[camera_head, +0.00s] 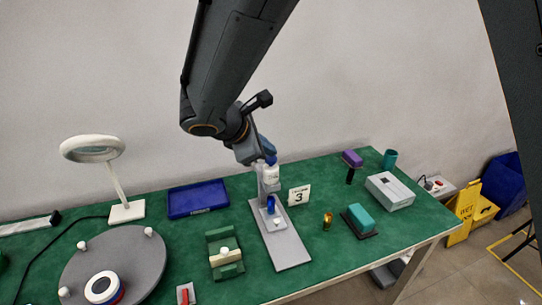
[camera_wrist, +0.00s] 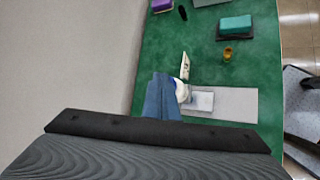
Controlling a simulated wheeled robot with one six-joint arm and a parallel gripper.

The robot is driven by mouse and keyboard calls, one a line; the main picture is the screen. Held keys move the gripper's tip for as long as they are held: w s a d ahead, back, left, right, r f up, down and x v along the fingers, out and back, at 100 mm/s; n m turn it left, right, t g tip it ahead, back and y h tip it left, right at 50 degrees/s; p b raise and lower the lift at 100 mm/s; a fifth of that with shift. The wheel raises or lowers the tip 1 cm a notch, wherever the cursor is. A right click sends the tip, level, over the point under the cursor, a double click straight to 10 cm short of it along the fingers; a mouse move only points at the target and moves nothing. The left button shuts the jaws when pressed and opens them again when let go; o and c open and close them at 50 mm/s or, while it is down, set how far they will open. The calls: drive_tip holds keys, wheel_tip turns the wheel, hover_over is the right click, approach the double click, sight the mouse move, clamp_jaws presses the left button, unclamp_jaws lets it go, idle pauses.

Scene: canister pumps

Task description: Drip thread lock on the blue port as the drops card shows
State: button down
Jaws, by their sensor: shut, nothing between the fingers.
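A canister pump stands on a long grey plate (camera_head: 287,247), with a white canister top (camera_head: 271,174) and a blue part (camera_head: 270,204) low on it that looks like the blue port. My gripper (camera_head: 268,155) is shut and empty, with its blue-grey fingers right above the white top; I cannot tell if they touch it. In the wrist view my gripper (camera_wrist: 162,88) hides most of the pump, and a white rounded part (camera_wrist: 182,91) shows beside the fingers. The drops card (camera_head: 299,196) stands right of the pump and reads 3.
Left are a blue tray (camera_head: 198,199), a green fixture (camera_head: 225,254), a grey turntable (camera_head: 113,264) and a ring lamp (camera_head: 93,149). Right are a brass piece (camera_head: 328,221), a teal block (camera_head: 360,219), a white box (camera_head: 390,190) and a purple-topped tool (camera_head: 352,159).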

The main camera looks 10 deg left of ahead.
sight(270, 160)
drive_tip(key=shift+r+p, duration=0.4)
drive_tip(key=shift+r, duration=0.35)
drive_tip(key=shift+r+p, duration=1.85)
drive_tip(key=shift+r, duration=0.65)
drive_tip(key=shift+d+f, duration=0.2)
drive_tip(key=shift+d, duration=0.15)
drive_tip(key=s+d+f+m+g+y+b, duration=0.1)
drive_tip(key=s+d+f+m+g, duration=0.1)
drive_tip(key=s+d+f+m, duration=0.2)
drive_tip(key=s+d+f+m+g+y+b, duration=0.1)
drive_tip(key=s+d+f+m, duration=0.3)
drive_tip(key=d+m, duration=0.7)
drive_tip(key=s+d+f+m+g+y+b, duration=0.1)
drive_tip(key=s+d+f+m+g, duration=0.3)
drive_tip(key=d, duration=1.3)
drive_tip(key=s+f+m+b, duration=0.1)
drive_tip(key=s+m, duration=0.1)
drive_tip(key=m, duration=0.1)
drive_tip(key=shift+s+d+y, duration=0.15)
drive_tip(key=shift+s+y, duration=0.15)
drive_tip(key=shift+s, duration=0.05)
